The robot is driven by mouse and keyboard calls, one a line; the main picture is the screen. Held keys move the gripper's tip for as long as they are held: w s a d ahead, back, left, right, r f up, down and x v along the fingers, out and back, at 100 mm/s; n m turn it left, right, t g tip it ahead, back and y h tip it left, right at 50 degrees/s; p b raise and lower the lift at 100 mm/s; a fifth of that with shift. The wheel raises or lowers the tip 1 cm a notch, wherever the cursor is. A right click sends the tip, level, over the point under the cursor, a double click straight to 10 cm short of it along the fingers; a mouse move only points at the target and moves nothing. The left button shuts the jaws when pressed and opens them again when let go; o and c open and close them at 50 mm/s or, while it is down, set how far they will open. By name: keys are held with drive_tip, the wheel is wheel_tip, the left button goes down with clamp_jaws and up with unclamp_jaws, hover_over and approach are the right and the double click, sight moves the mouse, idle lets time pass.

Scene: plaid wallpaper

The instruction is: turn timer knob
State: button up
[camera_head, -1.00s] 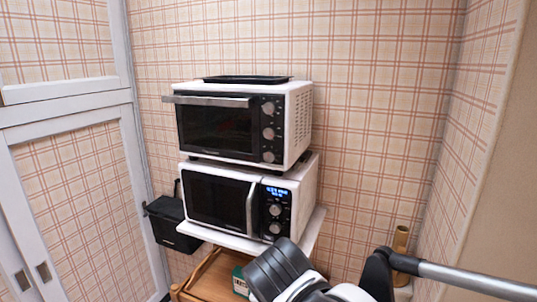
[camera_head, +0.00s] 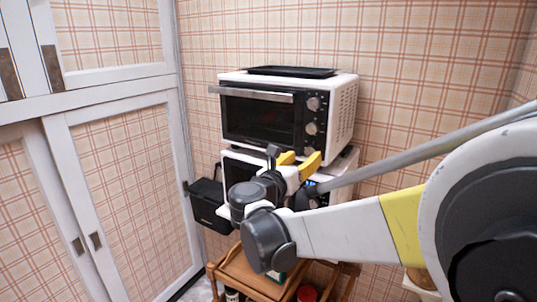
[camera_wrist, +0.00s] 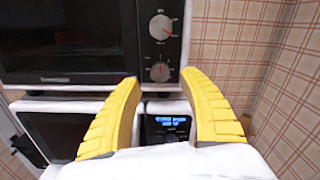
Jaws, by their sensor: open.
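A white toaster oven with a black front (camera_head: 262,118) has a column of round knobs on its right side. Its upper knob (camera_head: 314,103) and middle knob (camera_head: 311,128) show in the head view. In the wrist view, the lowest knob (camera_wrist: 160,72) lies between the fingertips, with another knob (camera_wrist: 161,27) above it. The labels are too small to read, so I cannot tell which is the timer. My gripper (camera_wrist: 160,79) is open and empty, its yellow fingers in front of the oven's lower right panel. My gripper (camera_head: 302,157) hides the lower panel in the head view.
A microwave (camera_wrist: 66,125) with a lit blue display (camera_wrist: 168,123) stands under the oven, largely hidden by my arm. A black tray (camera_head: 290,71) lies on top of the oven. A black bin (camera_head: 209,205) hangs at left. A wooden cart (camera_head: 238,272) stands below.

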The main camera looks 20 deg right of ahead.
sight(310, 152)
drive_tip(key=x, duration=0.4)
drive_tip(key=shift+w+d, duration=0.1)
clamp_jaws()
